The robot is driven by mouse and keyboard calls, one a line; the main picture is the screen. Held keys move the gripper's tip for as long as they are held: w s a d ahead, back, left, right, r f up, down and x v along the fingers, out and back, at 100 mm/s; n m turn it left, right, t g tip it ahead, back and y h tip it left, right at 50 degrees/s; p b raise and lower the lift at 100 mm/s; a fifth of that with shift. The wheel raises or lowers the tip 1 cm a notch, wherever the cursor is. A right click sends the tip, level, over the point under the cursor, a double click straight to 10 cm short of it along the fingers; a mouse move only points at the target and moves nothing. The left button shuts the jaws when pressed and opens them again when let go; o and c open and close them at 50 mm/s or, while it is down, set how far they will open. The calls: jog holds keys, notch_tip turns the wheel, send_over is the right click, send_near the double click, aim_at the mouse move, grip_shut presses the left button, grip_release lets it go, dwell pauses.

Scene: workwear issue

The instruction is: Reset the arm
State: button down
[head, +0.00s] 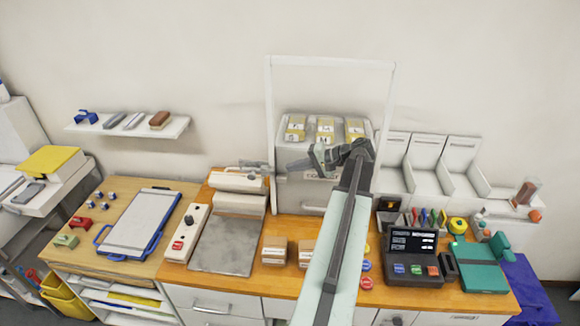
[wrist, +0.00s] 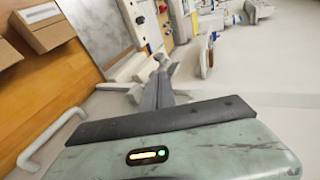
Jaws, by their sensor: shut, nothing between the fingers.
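My gripper (head: 318,158) is at the end of my raised arm, which reaches up through the middle of the head view. The gripper points left, in front of a grey cabinet (head: 300,195) with yellow labelled packs on top. Its fingers are shut with nothing between them. In the wrist view the dark fingers (wrist: 165,70) point away from the pale green wrist body. They appear apart from any object. My arm hides part of the wooden counter and the cabinet's right side.
The wooden counter (head: 285,285) holds a grey pad (head: 225,243), small brown boxes (head: 275,250), a dark terminal (head: 413,257) and a teal case (head: 480,267). A pale frame (head: 270,110) rises around the cabinet. A wall shelf (head: 128,126) is at left. White bins (head: 425,155) stand at right.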

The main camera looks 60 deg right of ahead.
dwell(0.3)
jog(key=w+a+f+n+g+y+b, duration=0.2)
jog(key=w+a+f+n+y+b, duration=0.15)
jog(key=w+a, duration=1.05)
jog(key=w+a+f+n+g+y+b, duration=0.1)
jog(key=w+a+f+n+g+b, duration=0.2)
jog(key=a, duration=0.7)
jog(key=w+a+f+n+g+y+b, duration=0.1)
jog(key=w+a+f, duration=0.3)
jog(key=a, duration=0.6)
jog(key=s+a+f+n+g+h+b, duration=0.1)
jog(key=a+f+n+g+h+b, duration=0.3)
jog(key=a, duration=0.8)
jog(key=s+a+f+n+g+y, duration=0.1)
jog(key=s+a+f, duration=0.1)
jog(key=a+f, duration=0.7)
jog(key=s+a+f+n+g+h+b, duration=0.1)
jog(key=s+a+f+n+h, duration=0.15)
jog(key=a+h, duration=0.2)
jog(key=s+d+h, duration=0.1)
jog(key=d+h, duration=0.1)
jog(key=d, duration=0.4)
jog(key=shift+s+r+m, duration=0.15)
jog(key=shift+s+m, duration=0.25)
jog(key=shift+s, duration=0.1)
